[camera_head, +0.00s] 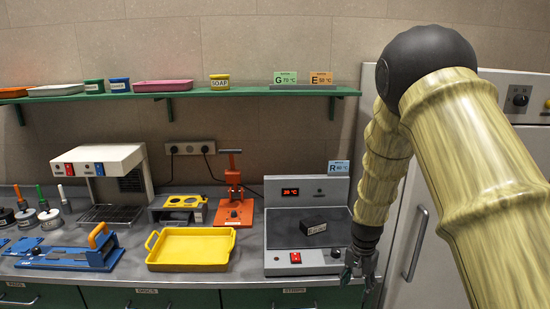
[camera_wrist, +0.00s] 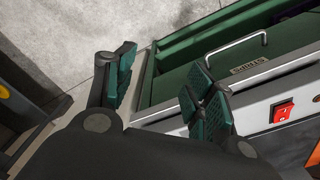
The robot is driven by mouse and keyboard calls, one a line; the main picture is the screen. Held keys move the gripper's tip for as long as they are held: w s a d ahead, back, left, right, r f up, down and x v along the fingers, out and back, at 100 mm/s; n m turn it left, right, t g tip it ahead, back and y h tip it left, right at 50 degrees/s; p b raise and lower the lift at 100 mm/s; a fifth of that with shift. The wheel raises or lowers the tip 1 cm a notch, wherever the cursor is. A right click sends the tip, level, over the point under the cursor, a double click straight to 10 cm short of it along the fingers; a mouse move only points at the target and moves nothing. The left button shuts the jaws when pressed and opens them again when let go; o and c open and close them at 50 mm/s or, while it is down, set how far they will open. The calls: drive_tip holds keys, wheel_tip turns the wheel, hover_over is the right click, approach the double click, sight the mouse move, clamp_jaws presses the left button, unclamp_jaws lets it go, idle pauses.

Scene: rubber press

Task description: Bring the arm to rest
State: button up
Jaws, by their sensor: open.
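My gripper (camera_head: 359,270) hangs at the right front corner of the grey heating device (camera_head: 305,262), near the counter's front edge. In the wrist view my gripper (camera_wrist: 160,85) points down with its green-padded fingers spread apart and nothing between them. Below it are the concrete floor (camera_wrist: 110,25) and a green drawer (camera_wrist: 190,80) with a metal handle and a "STRIPS" label. My arm (camera_head: 385,160) comes down from the upper right, bent at a black joint. I cannot tell whether the fingers touch the device.
The device carries a dark block (camera_head: 313,226) and a red switch (camera_head: 295,257). A yellow tray (camera_head: 190,264), an orange press (camera_head: 234,205) and a blue tool (camera_head: 70,257) stand to the left. A green shelf (camera_head: 240,92) runs above. A white cabinet (camera_head: 415,230) stands at the right.

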drive_tip(key=s+d+f+n+b, duration=0.1)
drive_tip(key=s+f, duration=0.4)
drive_tip(key=f, duration=0.2)
drive_tip(key=s+f+n+b, duration=0.1)
drive_tip(key=s+f, duration=0.4)
drive_tip(key=f, duration=0.3)
drive_tip(key=s+f+n+b, duration=0.1)
drive_tip(key=s+f+n, duration=0.1)
drive_tip(key=s+f, duration=0.65)
drive_tip(key=s+f+n+b, duration=0.15)
drive_tip(key=s+f, duration=0.35)
drive_tip(key=s, duration=0.6)
drive_tip(key=s+a+f+n, duration=0.1)
drive_tip(key=s, duration=0.6)
drive_tip(key=s+a+f+n, duration=0.1)
drive_tip(key=s+f, duration=0.1)
drive_tip(key=s, duration=0.5)
drive_tip(key=shift+a+b, duration=0.4)
